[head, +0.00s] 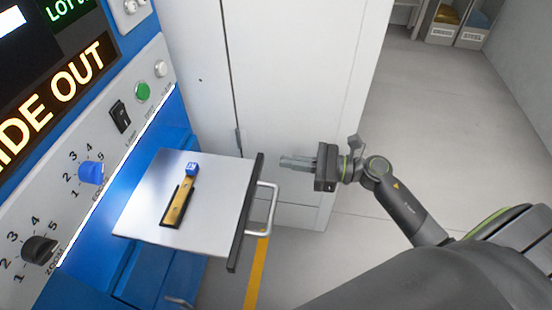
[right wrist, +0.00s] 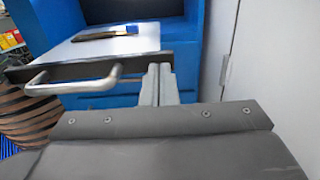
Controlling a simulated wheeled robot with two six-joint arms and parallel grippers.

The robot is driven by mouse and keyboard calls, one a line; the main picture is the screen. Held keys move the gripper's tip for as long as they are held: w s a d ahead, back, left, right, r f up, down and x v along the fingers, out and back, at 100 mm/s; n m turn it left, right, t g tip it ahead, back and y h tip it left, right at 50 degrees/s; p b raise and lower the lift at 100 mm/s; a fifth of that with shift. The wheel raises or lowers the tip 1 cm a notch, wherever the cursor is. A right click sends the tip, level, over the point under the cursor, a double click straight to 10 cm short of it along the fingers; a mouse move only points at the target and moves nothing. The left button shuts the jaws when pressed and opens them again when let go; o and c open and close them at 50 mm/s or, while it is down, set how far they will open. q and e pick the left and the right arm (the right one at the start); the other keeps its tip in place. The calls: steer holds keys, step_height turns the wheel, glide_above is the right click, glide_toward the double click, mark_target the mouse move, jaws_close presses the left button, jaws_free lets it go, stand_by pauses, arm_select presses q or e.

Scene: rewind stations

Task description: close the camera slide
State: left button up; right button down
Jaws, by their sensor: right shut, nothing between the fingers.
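The camera slide (head: 140,205) stands pulled out of the blue station, a flat silver plate with a black front edge (head: 245,215) and a silver bar handle (head: 272,205). It also shows in the right wrist view, with its handle (right wrist: 75,85) at the left. A gold-brown piece with a blue end (head: 180,200) lies on the plate in a black holder. My right gripper (head: 283,162) is shut and empty, its fingertips close to the far end of the front edge. Whether they touch it I cannot tell. My left gripper is not in view.
The station's panel has a blue knob (head: 91,173), a black zoom knob (head: 40,250), a switch and a green button (head: 142,91). A lit sign reads "IDE OUT". A white cabinet (head: 290,70) stands behind the slide.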

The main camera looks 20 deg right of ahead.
mark_target(263, 159)
steer(key=x, duration=0.3)
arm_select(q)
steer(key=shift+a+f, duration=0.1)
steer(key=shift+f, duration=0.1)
arm_select(e)
steer(key=shift+w+a, duration=0.2)
steer(key=shift+a, duration=0.15)
